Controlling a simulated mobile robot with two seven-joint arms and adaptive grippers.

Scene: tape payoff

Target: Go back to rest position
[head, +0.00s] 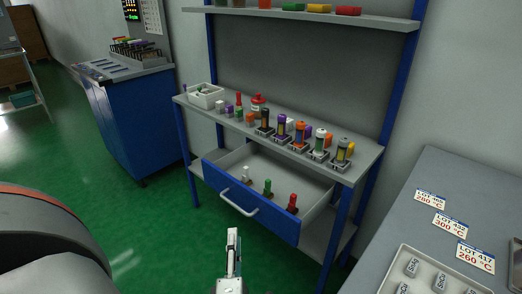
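My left gripper (234,252) is at the bottom centre of the head view, pointing up in the picture. It shows nearly edge-on, so I cannot tell how far apart its fingers are. I see nothing held in it. It appears apart from the open blue drawer (277,225) of the workbench. In the drawer stand a white item (246,174), a green item (267,187) and a red item (292,203). My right gripper is not in view.
The workbench top (225,109) carries a white bin (206,96), several coloured items and a row of small stands. A blue cabinet (139,125) stands left. A grey table (425,205) with lot labels and a tray (394,274) is at right. Green floor (150,225) is open.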

